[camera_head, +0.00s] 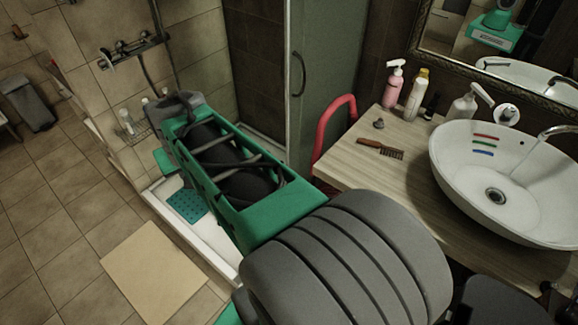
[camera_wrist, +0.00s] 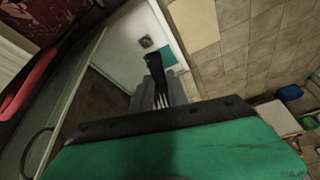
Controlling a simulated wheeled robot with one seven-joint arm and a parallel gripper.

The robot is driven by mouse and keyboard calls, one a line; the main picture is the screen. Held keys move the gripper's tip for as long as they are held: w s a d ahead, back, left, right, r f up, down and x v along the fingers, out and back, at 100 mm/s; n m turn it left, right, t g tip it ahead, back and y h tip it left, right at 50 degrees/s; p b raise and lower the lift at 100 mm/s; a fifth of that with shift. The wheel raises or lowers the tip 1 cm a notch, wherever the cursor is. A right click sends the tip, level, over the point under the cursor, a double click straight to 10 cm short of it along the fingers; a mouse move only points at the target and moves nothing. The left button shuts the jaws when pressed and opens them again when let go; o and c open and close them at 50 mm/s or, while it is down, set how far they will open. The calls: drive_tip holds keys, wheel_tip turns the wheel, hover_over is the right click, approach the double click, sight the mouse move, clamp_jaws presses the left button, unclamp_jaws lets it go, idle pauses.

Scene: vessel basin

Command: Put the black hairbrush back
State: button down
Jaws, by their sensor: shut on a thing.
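My gripper (camera_wrist: 158,84) shows in the wrist view with its grey fingers shut on a black hairbrush (camera_wrist: 153,63). The black end of the brush sticks out beyond the fingertips, and pale prongs show between the fingers. The brush is held in the air, with the white shower tray below it in the picture. In the head view my arm reaches to the upper left over the shower, and the fingers and the held brush are hidden.
The wooden counter (camera_head: 338,163) holds a brown comb (camera_head: 380,149), several bottles and a white basin (camera_head: 446,158). A red rail (camera_head: 335,124) stands at its left edge. The shower has a glass door (camera_head: 330,75) and a teal mat (camera_head: 187,206). A beige rug (camera_head: 155,270) lies on open floor.

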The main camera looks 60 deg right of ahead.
drive_tip(key=s+d+f+m+g+h+b, duration=0.25)
drive_tip(key=s+d+m+b, duration=0.4)
drive_tip(key=s+d, duration=1.05)
drive_tip(key=s+d+f+m+g+b, duration=0.1)
drive_tip(key=s+d+m, duration=0.25)
drive_tip(key=s, duration=0.55)
drive_tip(key=s+d+f+m+g, duration=0.1)
drive_tip(key=s+d+m, duration=0.1)
drive_tip(key=s+m, duration=0.45)
drive_tip(key=n+p, duration=0.2)
drive_tip(key=p, duration=0.1)
hover_over(355, 178)
drive_tip(key=a, duration=0.2)
drive_tip(key=f, duration=1)
drive_tip(key=shift+d, duration=0.2)
wheel_tip(355, 178, down, 2)
drive_tip(key=shift+f, duration=0.2)
drive_tip(key=shift+d+f, duration=0.1)
drive_tip(key=shift+f, duration=0.4)
drive_tip(key=c, duration=1.8)
unclamp_jaws()
drive_tip(key=shift+f, duration=0.1)
drive_tip(key=o, duration=0.5)
